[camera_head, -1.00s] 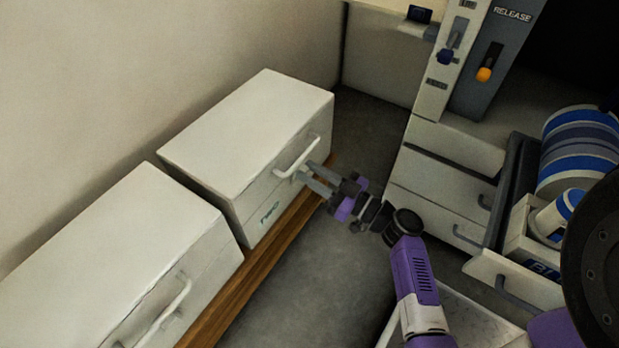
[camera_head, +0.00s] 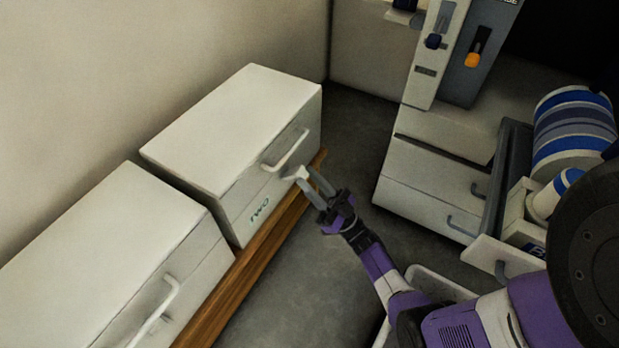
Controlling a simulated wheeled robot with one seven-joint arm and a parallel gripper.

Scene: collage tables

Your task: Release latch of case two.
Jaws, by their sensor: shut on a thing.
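Case two (camera_head: 228,132) is a white box on the left, marked "TWO" on its front. It has a pale bar handle (camera_head: 287,152) on that front. Just below the handle's right end, a small light piece, which looks like the latch (camera_head: 294,173), stands out from the front. My gripper (camera_head: 305,172) reaches it from the lower right, with its grey fingers at the piece. The gripper is shut on the latch. The fingers hide part of it, so its exact position is hard to tell.
Another white case (camera_head: 110,255) with a handle stands nearer on the left. A wooden strip (camera_head: 250,262) runs along the cases' fronts. At right are a drawer cabinet (camera_head: 430,185), an open drawer holding a striped roll (camera_head: 575,130), and a lever panel (camera_head: 470,60). Grey floor lies between.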

